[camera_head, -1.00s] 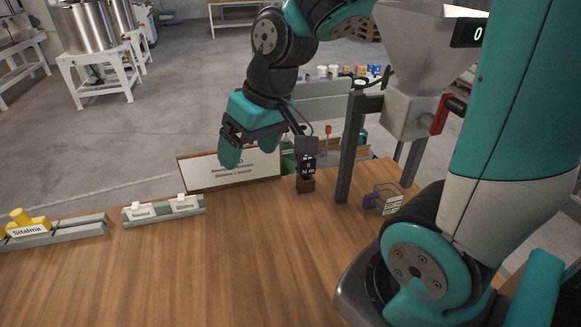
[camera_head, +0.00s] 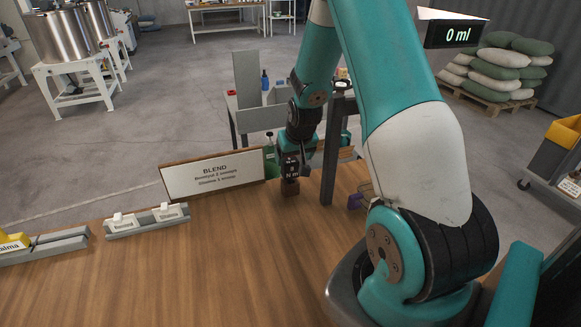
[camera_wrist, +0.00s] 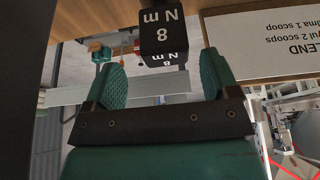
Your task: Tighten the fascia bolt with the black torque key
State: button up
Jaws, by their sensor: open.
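In the wrist view the black key (camera_wrist: 163,35) shows upside down, ahead of and between the fingertips, with no visible contact. My gripper (camera_wrist: 163,76) is open, its two green ribbed fingers apart and empty. I cannot make out the fascia bolt in either view.
A "BLEND" sign (camera_head: 215,175) stands just left of the key. A grey rack with white scoops (camera_head: 147,220) lies left. The front of the wooden table (camera_head: 200,275) is clear.

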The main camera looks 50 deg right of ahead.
aim_at(289, 167)
jog(key=shift+a+p+x, duration=0.15)
jog(key=shift+p+x, duration=0.4)
jog(key=shift+x, duration=1)
jog(key=shift+a+p+x, duration=0.15)
jog(key=shift+p+x, duration=0.4)
jog(key=shift+x, duration=0.95)
jog(key=shift+f, duration=0.1)
jog(key=c, duration=1.1)
notch_tip(289, 167, up, 20)
jog(key=b, duration=0.3)
